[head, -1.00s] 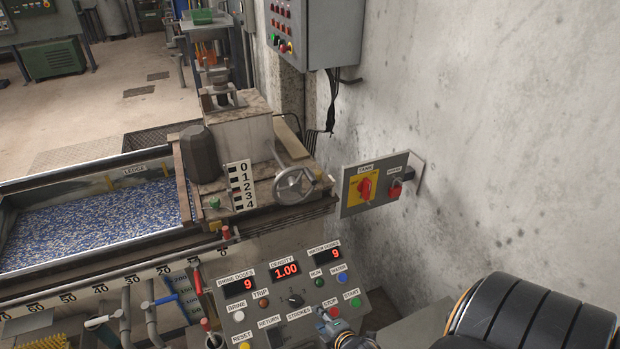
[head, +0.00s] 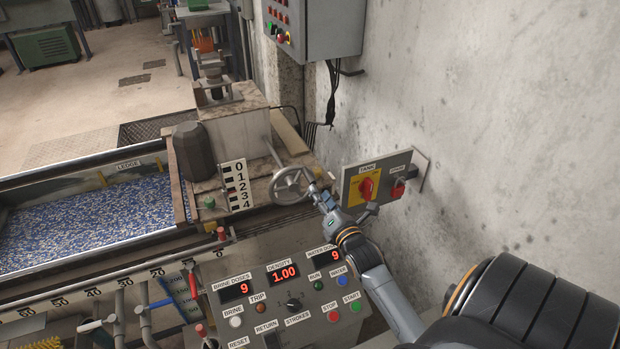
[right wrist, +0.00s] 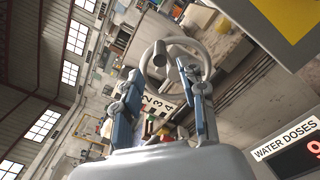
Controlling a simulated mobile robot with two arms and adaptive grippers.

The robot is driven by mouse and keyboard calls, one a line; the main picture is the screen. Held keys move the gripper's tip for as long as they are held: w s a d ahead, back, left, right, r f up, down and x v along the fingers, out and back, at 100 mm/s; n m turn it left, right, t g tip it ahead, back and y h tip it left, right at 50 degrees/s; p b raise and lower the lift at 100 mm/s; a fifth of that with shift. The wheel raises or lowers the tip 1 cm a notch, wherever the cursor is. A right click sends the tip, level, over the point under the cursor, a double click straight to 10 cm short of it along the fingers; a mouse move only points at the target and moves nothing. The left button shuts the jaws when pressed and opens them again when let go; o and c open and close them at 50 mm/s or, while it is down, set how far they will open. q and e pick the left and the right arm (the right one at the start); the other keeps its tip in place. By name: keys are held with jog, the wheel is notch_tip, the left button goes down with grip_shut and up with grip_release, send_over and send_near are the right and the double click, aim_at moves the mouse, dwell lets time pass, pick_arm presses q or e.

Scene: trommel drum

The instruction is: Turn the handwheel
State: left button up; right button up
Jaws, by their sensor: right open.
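The grey handwheel (head: 291,186) with spokes sits on the front of the machine's housing, beside a 0-to-4 scale plate (head: 238,186). My right gripper (head: 316,191) is open at the wheel's right side, its fingertips close to the rim. In the right wrist view the handwheel (right wrist: 200,51) lies ahead of the open fingers (right wrist: 166,84), with its knob (right wrist: 160,54) between their lines. I cannot tell whether the fingers touch the wheel. My left gripper is not in view.
A TANK switch panel (head: 350,185) with red knobs stands right of my right gripper, close to the forearm. The control console (head: 275,305) lies below the arm. A concrete wall (head: 480,120) bounds the right side. A trough of blue granules (head: 90,225) is at left.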

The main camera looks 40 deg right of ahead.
aim_at(310, 179)
jog(key=x, duration=0.8)
jog(key=shift+c, duration=0.4)
jog(key=shift+f, duration=0.1)
grip_shut()
